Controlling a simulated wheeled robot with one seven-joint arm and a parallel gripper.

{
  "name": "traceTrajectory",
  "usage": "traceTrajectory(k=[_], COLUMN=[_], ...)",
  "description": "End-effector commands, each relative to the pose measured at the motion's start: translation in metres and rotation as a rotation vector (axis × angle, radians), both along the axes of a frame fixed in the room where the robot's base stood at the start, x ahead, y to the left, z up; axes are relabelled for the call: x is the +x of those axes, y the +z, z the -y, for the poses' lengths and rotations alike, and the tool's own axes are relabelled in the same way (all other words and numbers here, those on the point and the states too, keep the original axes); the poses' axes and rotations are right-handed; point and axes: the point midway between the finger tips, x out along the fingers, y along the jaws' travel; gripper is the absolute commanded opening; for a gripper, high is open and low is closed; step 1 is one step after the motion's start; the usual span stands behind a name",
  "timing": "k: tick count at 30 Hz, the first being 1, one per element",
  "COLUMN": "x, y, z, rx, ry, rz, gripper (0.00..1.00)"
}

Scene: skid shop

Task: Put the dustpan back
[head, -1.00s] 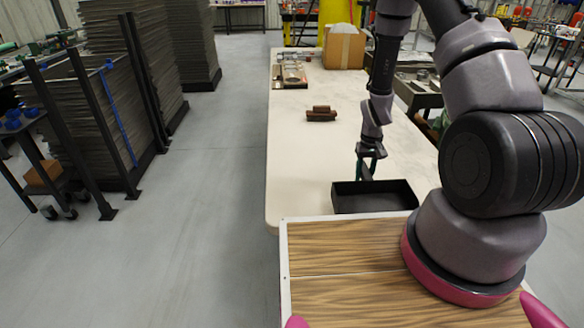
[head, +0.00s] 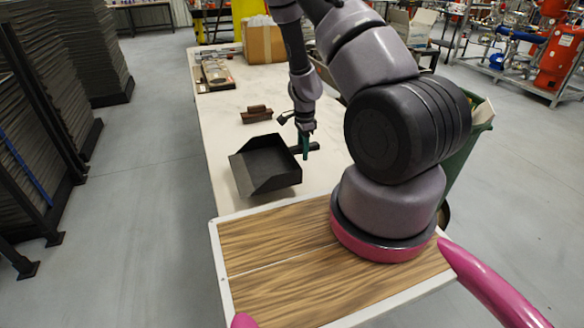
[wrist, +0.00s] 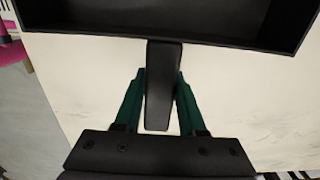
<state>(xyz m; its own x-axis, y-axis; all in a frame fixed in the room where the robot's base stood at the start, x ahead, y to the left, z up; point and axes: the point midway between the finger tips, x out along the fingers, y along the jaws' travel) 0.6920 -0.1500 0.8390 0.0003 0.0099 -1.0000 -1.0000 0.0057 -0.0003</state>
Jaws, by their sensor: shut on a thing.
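The black dustpan (head: 268,172) is over the near end of the pale table, its open pan to the left and its handle to the right. My gripper (head: 305,148), with dark green fingers, is shut on the handle. In the wrist view the black handle (wrist: 162,95) lies between the two fingers of my gripper (wrist: 160,88), and the pan (wrist: 165,37) spans the top edge. I cannot tell how far the dustpan is above the table.
The pale table (head: 213,118) holds a small brown block-like object (head: 257,114), a shallow tray of items (head: 216,74) and a cardboard box (head: 264,44) farther back. A green bin (head: 462,160) stands right of the table. Dark stacks (head: 40,95) stand at left, with clear floor between.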

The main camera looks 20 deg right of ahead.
Motion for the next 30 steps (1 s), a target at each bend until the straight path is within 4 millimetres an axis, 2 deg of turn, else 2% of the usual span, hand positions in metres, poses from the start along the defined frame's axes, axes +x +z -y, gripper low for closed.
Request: traceTrajectory(k=[1, 8, 14, 23, 24, 26, 27, 30], x=[-0.001, 0.000, 0.000, 0.000, 0.000, 0.000, 0.000, 0.000], y=[-0.008, -0.026, -0.053, -0.055, -0.056, -0.056, -0.056, -0.056], z=[0.000, 0.000, 0.000, -0.001, 0.000, 0.000, 0.000, 0.000], rx=[0.001, 0.001, 0.001, 0.001, 0.000, 0.000, 0.000, 0.000], ry=[-0.001, 0.003, 0.004, 0.004, 0.004, 0.005, 0.005, 0.005], rz=[-0.003, -0.001, -0.001, 0.000, 0.000, 0.000, 0.000, 0.000], gripper=[0.00, 0.00, 0.00, 0.00, 0.43, 0.66, 0.70, 0.70])
